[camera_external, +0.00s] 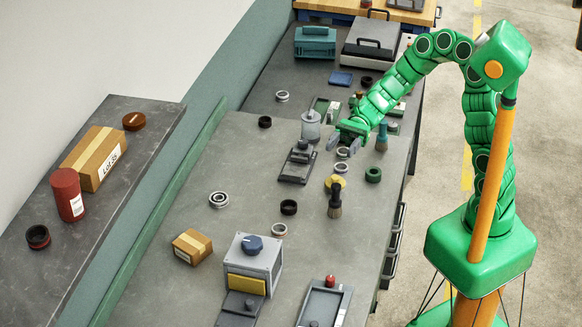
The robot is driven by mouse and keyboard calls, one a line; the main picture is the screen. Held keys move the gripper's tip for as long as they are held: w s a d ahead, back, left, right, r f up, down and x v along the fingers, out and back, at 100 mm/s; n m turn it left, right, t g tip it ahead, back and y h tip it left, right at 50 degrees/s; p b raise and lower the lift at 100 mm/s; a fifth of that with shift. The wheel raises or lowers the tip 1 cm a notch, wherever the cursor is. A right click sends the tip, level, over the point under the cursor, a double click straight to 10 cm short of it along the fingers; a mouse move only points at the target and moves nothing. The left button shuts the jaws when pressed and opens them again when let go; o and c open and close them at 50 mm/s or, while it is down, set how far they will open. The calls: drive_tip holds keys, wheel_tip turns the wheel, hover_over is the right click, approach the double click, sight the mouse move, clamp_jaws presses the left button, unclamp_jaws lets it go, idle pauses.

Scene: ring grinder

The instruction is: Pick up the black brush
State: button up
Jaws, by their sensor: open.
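The black brush (335,200) stands upright on the grey workbench (180,262), right of the bench's middle. Its dark handle points up and its greyish bristles are at the bottom. A yellow round item (336,181) lies right behind its handle. My gripper (341,146) is open, reaching over the bench from the right. It is farther back than the brush and apart from it. I see nothing between its jaws, though they are small in this view.
A teal-handled brush (381,136) stands right of my gripper. A black fixture (298,162) is left of it. A grey machine (253,262) stands in front. Bare bench lies left of the black ring.

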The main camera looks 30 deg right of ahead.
sight(334, 191)
wheel_tip(334, 191, down, 13)
drive_tip(key=shift+f, duration=0.1)
drive_tip(key=shift+x, duration=2.5)
clamp_jaws()
